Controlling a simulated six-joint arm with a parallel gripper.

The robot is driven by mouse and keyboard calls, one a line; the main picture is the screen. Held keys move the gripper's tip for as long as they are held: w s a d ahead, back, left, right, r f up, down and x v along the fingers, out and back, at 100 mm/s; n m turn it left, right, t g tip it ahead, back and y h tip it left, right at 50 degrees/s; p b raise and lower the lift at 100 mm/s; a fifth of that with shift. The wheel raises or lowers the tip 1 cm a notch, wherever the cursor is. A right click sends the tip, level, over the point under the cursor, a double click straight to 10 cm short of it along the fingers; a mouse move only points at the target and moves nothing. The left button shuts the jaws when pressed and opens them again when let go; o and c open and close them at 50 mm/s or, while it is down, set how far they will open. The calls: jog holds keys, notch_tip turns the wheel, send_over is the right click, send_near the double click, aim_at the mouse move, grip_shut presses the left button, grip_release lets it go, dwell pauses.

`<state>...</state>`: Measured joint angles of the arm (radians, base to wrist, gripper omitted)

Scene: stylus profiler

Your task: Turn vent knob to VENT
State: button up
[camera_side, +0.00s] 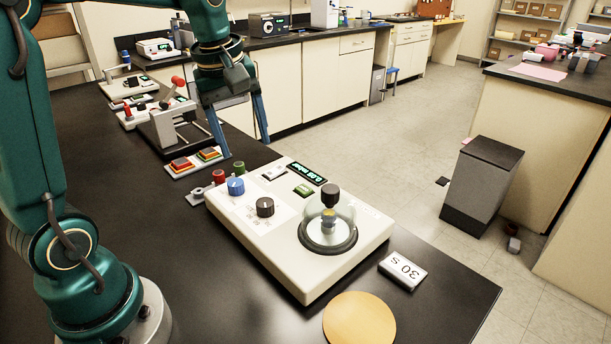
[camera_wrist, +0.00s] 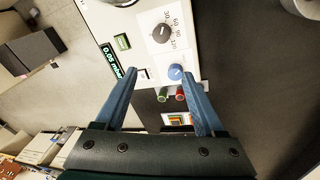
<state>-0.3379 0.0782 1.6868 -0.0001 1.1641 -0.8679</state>
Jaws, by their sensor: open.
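The blue knob (camera_side: 236,187), seemingly the vent knob, sits on the top panel of the white instrument (camera_side: 265,265); its label is too small to read. My gripper (camera_side: 240,143) is open and empty, raised behind the instrument's left end, its blue fingers pointing down. A black dial (camera_side: 265,207) with time marks stands beside the blue knob. A pressure display (camera_side: 309,173) and a green button (camera_side: 303,190) are lit.
A clear dome (camera_side: 328,225) with a dark top stands on the instrument. Red (camera_side: 218,176) and green (camera_side: 239,167) fittings stand at its left end.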

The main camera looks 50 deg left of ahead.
aim_at(235, 182)
jog(key=a+f+n, duration=0.1)
jog(key=a, duration=0.1)
jog(key=w+a+f+g, duration=0.1)
jog(key=a+f, duration=0.1)
jog(key=a+f+n, duration=0.1)
jog(key=f, duration=0.1)
jog(key=shift+w+a+n+g+h, duration=0.3)
jog(key=shift+w+a, duration=0.05)
jog(key=shift+a, duration=0.05)
jog(key=shift+n+g, duration=0.3)
jog(key=f, duration=0.2)
jog(key=a+f, duration=0.1)
jog(key=f, duration=0.3)
jog(key=shift+s+a, duration=0.25)
jog(key=shift+s, duration=0.15)
jog(key=shift+f, duration=0.7)
grip_shut()
